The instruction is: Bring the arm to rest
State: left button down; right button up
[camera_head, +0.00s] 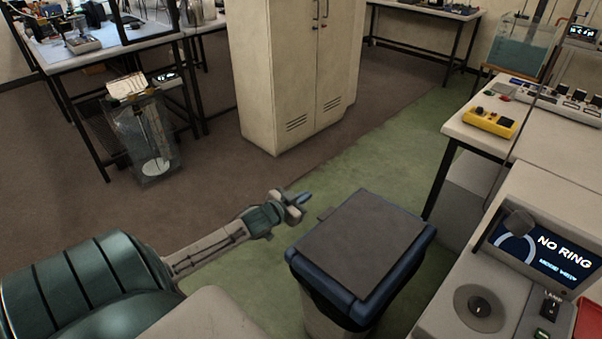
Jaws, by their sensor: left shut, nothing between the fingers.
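My left arm (205,249) comes in from the lower left and reaches toward the middle of the camera_head view. My left gripper (299,203) is at its end, shut and empty. It is over the green floor, to the left of a bin with a dark lid, and looks apart from it. My right gripper is not in view.
The lidded bin (363,242) stands close on the right. A console (513,275) reading "NO RING" is at the lower right, by a bench with a yellow box (490,121). A tall cabinet (292,70) stands behind. Open floor (190,205) lies left.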

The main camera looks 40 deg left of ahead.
pick_arm(q)
jog(key=shift+s+r, duration=0.1)
jog(key=shift+s, duration=0.45)
